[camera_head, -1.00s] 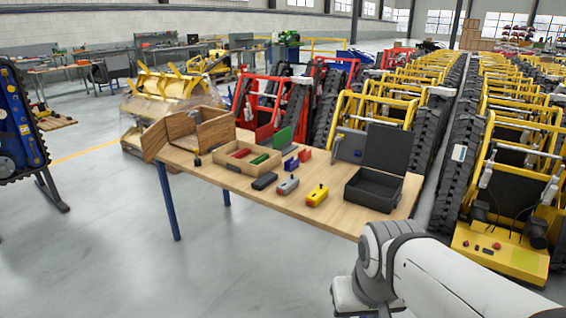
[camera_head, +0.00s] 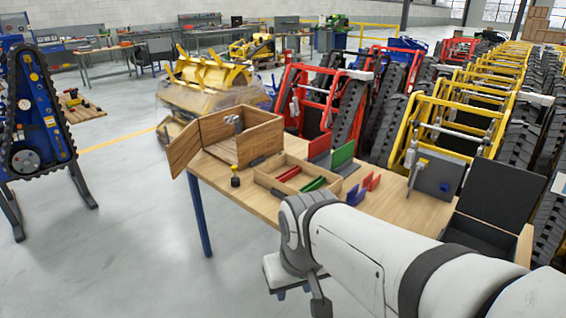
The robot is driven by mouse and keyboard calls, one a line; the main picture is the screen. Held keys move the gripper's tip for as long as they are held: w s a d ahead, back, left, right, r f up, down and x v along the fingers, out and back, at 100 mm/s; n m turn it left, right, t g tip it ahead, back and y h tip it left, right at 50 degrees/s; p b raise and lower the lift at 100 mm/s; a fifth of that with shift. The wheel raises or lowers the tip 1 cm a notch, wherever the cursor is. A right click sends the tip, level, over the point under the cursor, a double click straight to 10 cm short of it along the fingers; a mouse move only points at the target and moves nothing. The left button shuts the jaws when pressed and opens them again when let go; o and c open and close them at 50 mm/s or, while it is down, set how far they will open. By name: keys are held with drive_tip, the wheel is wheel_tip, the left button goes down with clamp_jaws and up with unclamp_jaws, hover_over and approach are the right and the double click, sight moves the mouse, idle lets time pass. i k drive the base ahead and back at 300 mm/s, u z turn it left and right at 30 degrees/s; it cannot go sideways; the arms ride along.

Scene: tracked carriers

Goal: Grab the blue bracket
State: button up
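The blue bracket (camera_head: 357,194) is a small upright blue piece on the wooden table (camera_head: 222,178), just left of a similar red bracket (camera_head: 372,182). My white arm reaches in from the lower right. Its end, with my gripper (camera_head: 300,298), is low in the picture, in front of the table's near edge and apart from the bracket. The fingers show only partly, so their opening is unclear. My arm hides the near part of the tabletop.
A wooden box with an open door (camera_head: 240,136) stands at the table's left. A divided tray (camera_head: 268,184) holds red and green pieces. A black open case (camera_head: 497,208) is at right.

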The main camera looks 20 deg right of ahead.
sight(353, 198)
drive_tip(key=z, duration=0.2)
drive_tip(key=i, duration=1.35)
drive_tip(key=z, duration=0.55)
drive_tip(key=k, duration=0.9)
drive_tip(key=z, duration=0.2)
drive_tip(key=i, duration=0.9)
drive_tip(key=u, duration=0.05)
